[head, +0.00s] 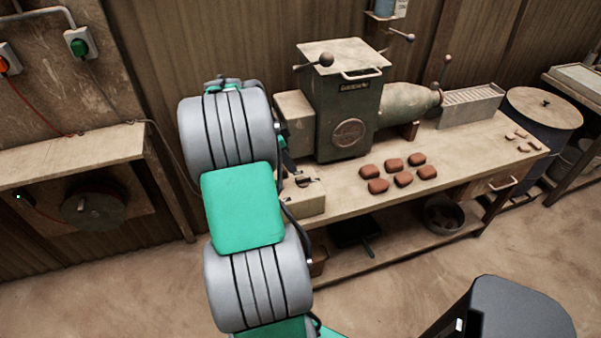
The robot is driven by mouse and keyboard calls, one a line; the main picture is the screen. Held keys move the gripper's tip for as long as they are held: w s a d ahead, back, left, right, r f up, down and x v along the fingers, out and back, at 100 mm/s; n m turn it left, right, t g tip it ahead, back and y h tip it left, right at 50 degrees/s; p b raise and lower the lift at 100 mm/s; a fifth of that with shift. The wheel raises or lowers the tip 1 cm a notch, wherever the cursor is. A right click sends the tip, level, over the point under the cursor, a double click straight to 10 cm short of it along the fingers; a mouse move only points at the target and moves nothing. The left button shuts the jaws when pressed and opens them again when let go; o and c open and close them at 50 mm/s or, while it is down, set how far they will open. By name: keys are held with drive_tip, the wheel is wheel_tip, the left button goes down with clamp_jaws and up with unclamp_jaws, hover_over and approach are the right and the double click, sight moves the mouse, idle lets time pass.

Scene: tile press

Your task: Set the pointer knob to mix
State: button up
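A pale control box (306,203) sits on the near left end of the bench, beside the green-grey press machine (348,118). A small dark pointer-like part (305,181) shows on top of the box; it may be the pointer knob. It is too small for me to read its setting, and I cannot make out any "mix" label. My grey and teal arm stands in front of the box's left side and hides part of it. I cannot make out my gripper; it seems hidden behind my arm.
Several red-brown clay lumps (404,179) lie on the bench (345,197) in front of the machine. Levers with round dark knobs (326,59) stick out from the machine. A barrel (541,115) stands at right. A wooden shelf (70,150) is at left. Open floor (130,290) lies in front.

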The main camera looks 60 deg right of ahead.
sight(303, 177)
drive_tip(key=shift+m, duration=0.4)
drive_tip(key=x, duration=0.5)
drive_tip(key=s+p+x, duration=0.1)
drive_tip(key=x, duration=0.2)
drive_tip(key=shift+s+d, duration=0.1)
drive_tip(key=shift+d, duration=0.3)
drive_tip(key=shift+c, duration=0.3)
clamp_jaws()
